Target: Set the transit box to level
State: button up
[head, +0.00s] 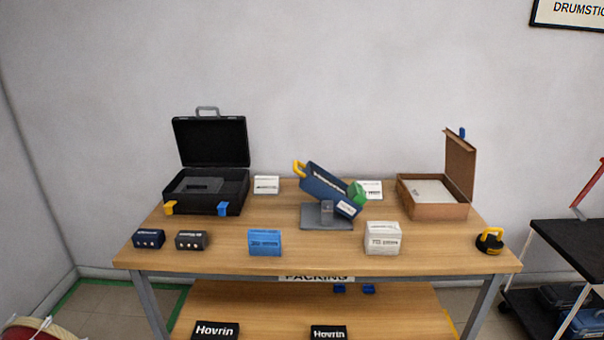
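A dark blue box (326,187), the only tilted one and so likely the transit box, rests on a grey stand (318,219) at the middle of the table. It slopes down from upper left to lower right. A yellow handle (299,169) is at its raised left end, and a green block (357,193) is at its low right end. A white label shows on its side near the low end. How it joins the stand is too small to tell. My gripper is not in this view.
On the wooden table (330,262), an open black case (232,199) stands left and an open brown box (436,209) right. A light blue box (265,243) and a white box (383,239) stand in front. A yellow-and-black object (490,241) sits at the right edge.

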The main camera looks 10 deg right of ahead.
aim_at(312, 186)
jog(key=k, duration=1.35)
jog(key=u, duration=0.2)
jog(key=i, duration=0.45)
jog(key=u, duration=0.6)
jog(key=i, duration=0.85)
jog(key=u, duration=0.25)
